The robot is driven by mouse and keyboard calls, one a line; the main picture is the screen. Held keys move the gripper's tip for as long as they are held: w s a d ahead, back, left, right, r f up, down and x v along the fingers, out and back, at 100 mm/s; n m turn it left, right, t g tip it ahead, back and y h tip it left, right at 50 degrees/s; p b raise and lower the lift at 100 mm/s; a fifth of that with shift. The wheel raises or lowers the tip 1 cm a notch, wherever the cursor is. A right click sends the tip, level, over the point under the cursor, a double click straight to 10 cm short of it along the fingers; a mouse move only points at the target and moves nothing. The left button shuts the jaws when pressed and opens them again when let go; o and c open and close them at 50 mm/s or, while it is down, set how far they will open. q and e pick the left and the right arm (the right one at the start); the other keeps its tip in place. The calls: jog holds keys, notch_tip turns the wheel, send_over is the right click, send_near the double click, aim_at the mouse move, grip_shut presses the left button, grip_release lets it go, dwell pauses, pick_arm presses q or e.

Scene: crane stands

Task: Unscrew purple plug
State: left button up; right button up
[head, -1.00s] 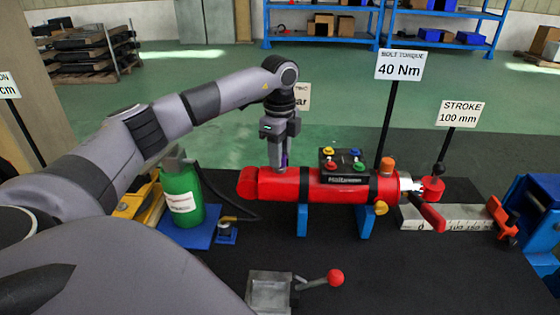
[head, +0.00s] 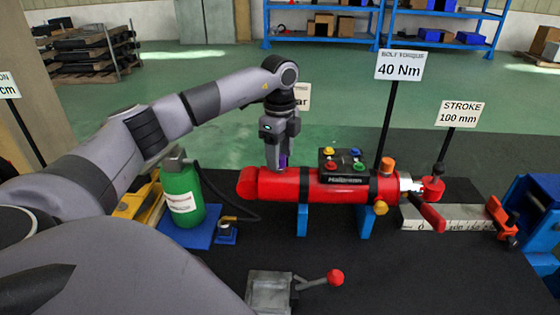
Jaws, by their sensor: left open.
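A small part of the purple plug (head: 283,161) shows on top of the red cylinder (head: 285,186), near its left end. My left gripper (head: 281,163) points straight down over the plug, with its fingertips at the plug's height. The fingers hide most of the plug, and the picture does not show whether they touch it. The left gripper is open. The red cylinder lies level on blue supports (head: 303,220). My right gripper is not in view.
A black box with coloured buttons (head: 343,165) sits on the cylinder, right of my gripper. A green bottle (head: 182,195) stands to the left. A lever with a red knob (head: 335,277) is in front. Signs on posts, including the 40 Nm sign (head: 400,66), rise behind.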

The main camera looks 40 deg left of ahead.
pick_arm(q)
jog(key=m, duration=2.2)
jog(key=shift+m, duration=0.3)
jog(key=m, duration=0.7)
jog(key=shift+m, duration=0.4)
grip_shut()
